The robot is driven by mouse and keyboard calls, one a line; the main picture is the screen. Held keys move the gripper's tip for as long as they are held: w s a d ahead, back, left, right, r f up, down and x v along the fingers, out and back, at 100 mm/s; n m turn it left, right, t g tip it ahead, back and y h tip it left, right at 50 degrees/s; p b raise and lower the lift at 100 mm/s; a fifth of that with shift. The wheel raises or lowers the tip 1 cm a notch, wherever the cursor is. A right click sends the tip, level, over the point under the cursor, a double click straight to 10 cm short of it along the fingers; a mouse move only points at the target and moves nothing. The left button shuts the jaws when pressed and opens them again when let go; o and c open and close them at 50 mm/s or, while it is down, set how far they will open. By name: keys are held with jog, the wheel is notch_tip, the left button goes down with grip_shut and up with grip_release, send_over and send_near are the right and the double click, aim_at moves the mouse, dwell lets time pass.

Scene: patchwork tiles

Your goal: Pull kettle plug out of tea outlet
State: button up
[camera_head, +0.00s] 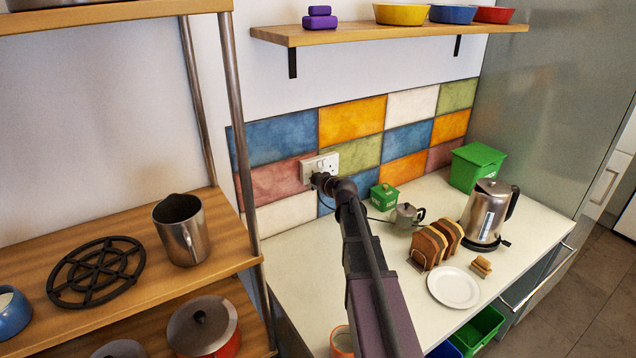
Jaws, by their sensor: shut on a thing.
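The outlet (318,165) is a white double socket plate on the patchwork tile wall. The kettle plug is a dark shape at the plate's lower edge, mostly hidden by my gripper (322,181). My gripper is at the end of my dark arm, right against the outlet, and is shut on the plug. A dark cord (376,219) runs along the counter from behind the arm. The silver kettle (485,212) stands on its base at the counter's right. I cannot tell how far the plug sits in the socket.
A green tin (384,197), a small grey teapot (406,216), a toast rack (436,244) and a white plate (454,287) stand on the counter (290,250). A wooden shelf (390,32) with bowls is above. A rack (130,290) with a metal jug stands left.

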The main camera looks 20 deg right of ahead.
jog(key=shift+s+d, duration=0.1)
jog(key=shift+s, duration=0.15)
dwell(0.4)
jog(key=o, duration=0.6)
jog(key=shift+c, duration=0.2)
jog(key=c, duration=0.6)
jog(key=shift+o, duration=0.2)
jog(key=shift+s, duration=0.45)
jog(key=shift+s+d, duration=0.2)
jog(key=shift+s, duration=0.5)
jog(key=shift+s+d, duration=0.1)
jog(key=shift+s, duration=0.35)
jog(key=shift+s+d, duration=0.25)
jog(key=shift+s, duration=0.9)
jog(key=shift+s+d, duration=0.2)
jog(key=shift+s, duration=0.9)
